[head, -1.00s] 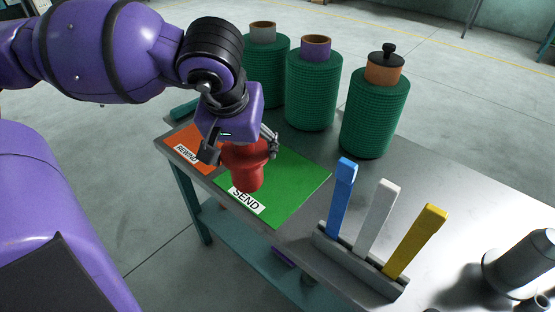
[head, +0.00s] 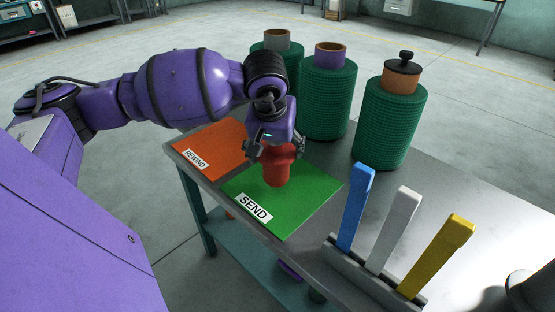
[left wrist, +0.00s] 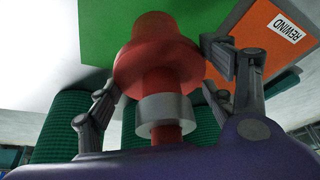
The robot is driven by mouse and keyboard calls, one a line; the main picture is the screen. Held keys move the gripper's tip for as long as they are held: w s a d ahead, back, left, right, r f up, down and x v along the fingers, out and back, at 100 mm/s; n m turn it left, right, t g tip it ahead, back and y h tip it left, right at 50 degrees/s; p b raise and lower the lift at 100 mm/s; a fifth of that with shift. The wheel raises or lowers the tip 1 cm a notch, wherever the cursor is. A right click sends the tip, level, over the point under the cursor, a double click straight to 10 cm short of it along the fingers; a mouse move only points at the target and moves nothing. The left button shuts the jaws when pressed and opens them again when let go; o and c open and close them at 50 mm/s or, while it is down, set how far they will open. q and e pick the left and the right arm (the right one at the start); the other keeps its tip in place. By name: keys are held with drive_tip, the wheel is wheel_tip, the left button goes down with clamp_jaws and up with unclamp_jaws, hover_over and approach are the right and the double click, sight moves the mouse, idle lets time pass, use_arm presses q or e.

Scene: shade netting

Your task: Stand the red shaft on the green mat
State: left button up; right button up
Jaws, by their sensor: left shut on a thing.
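The red shaft (head: 278,167) is in my left gripper (head: 274,150), upright or nearly so, with its narrower end down over the green mat (head: 318,186). In the left wrist view the fingers are closed on both sides of the wide flange of the red shaft (left wrist: 160,62). A grey ring (left wrist: 165,112) sits around its stem on the gripper side. The green mat (left wrist: 95,35) lies beyond the free end. I cannot tell whether that end touches the mat. The mat carries a SEND label (head: 254,208). My right gripper is not in view.
An orange mat (head: 213,145) labelled REWIND lies left of the green one. Three green net rolls (head: 326,95) stand behind. A rack (head: 370,276) with blue, white and yellow bars stands front right. A dark object (head: 532,290) is at the lower right edge.

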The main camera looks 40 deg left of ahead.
sight(278, 158)
use_arm(q)
drive_tip(key=shift+w+f, duration=0.25)
drive_tip(key=shift+w, duration=0.1)
drive_tip(key=shift+w+a+f, duration=0.1)
drive_tip(key=shift+f, duration=1.5)
drive_tip(key=shift+f, duration=0.2)
drive_tip(key=o, duration=2)
drive_tip(key=shift+r, duration=0.4)
drive_tip(key=v, duration=1.1)
drive_tip(key=shift+s+r+p, duration=0.15)
drive_tip(key=shift+s+p, duration=0.15)
drive_tip(key=shift+p, duration=0.1)
